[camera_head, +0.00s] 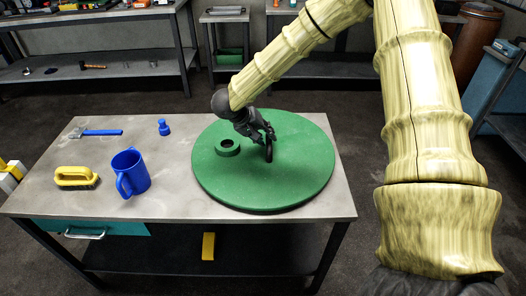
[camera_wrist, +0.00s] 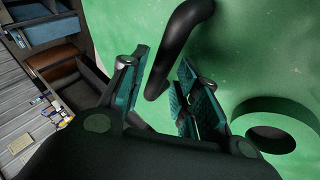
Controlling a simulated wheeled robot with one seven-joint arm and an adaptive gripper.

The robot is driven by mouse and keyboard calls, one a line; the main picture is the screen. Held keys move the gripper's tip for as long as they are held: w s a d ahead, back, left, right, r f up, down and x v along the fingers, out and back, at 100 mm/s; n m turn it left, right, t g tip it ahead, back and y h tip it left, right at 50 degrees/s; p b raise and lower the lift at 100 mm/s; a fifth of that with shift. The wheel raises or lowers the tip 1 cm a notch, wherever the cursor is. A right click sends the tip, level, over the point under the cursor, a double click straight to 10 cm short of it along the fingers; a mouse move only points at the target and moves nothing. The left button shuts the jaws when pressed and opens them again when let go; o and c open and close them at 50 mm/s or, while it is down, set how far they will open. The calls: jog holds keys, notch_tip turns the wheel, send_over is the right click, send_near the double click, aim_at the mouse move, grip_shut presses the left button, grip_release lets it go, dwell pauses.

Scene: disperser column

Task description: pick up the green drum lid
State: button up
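The green drum lid (camera_head: 300,180) is a large flat disc lying on the grey table. It has a raised round collar with a hole (camera_head: 228,147) left of its middle, which also shows in the wrist view (camera_wrist: 272,135). A black curved handle (camera_head: 268,150) stands up from the lid. My gripper (camera_head: 262,132) is over the lid at the handle. In the wrist view, my gripper (camera_wrist: 160,90) has its fingers apart, with the end of the handle (camera_wrist: 172,55) between or just beyond them. I cannot tell whether either finger touches the handle.
On the table's left are a blue mug (camera_head: 131,173), a yellow-handled brush (camera_head: 76,178), a blue-handled tool (camera_head: 98,132) and a small blue object (camera_head: 164,127). The lid reaches near the table's right edge. A yellow block (camera_head: 208,246) is on the lower shelf.

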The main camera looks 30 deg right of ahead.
aim_at(267, 137)
jog(key=x, duration=0.3)
jog(key=shift+d+f, duration=0.1)
jog(key=shift+f, duration=0.1)
jog(key=shift+c, duration=0.4)
grip_shut()
jog(key=shift+w+r, duration=0.1)
